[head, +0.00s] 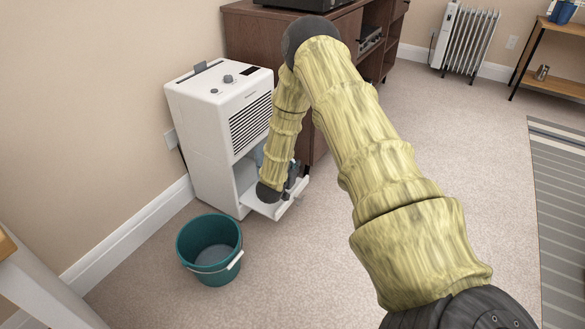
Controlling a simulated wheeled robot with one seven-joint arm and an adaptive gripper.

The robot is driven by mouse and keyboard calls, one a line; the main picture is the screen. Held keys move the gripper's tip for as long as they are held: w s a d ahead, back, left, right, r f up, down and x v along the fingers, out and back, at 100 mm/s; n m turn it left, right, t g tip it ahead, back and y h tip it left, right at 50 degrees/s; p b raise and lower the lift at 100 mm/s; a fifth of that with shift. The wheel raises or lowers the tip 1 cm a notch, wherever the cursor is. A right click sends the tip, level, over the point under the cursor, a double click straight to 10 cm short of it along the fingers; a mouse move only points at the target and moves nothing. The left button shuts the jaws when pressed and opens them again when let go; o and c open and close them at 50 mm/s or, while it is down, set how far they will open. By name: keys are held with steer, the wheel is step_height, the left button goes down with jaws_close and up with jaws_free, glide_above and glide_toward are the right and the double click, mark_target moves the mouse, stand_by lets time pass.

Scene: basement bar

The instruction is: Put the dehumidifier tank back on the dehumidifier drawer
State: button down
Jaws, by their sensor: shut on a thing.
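The white dehumidifier (222,117) stands upright against the left wall with its lower bay open. Its white drawer (270,210) is pulled out at the bottom front. The bluish, see-through tank (259,156) shows only in part beside my forearm, at the bay opening above the drawer. My gripper (291,186) is low over the drawer, shut on the tank. My arm hides most of the tank and the grip. I cannot tell whether the tank touches the drawer.
A teal bucket (211,252) with a white handle stands on the carpet in front of the dehumidifier. A dark wooden cabinet (262,40) stands close behind it. A white radiator (465,42) and a shelf (555,78) are farther back.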

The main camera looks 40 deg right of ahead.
step_height(320, 180, down, 4)
steer(key=b, duration=0.3)
steer(key=shift+a+f, duration=0.1)
steer(key=shift+f, duration=0.05)
steer(key=shift+f+b, duration=0.4)
steer(key=shift+f, duration=1.45)
steer(key=c, duration=1.5)
jaws_free()
steer(key=shift+o, duration=0.4)
steer(key=o, duration=1.2)
steer(key=shift+s, duration=0.1)
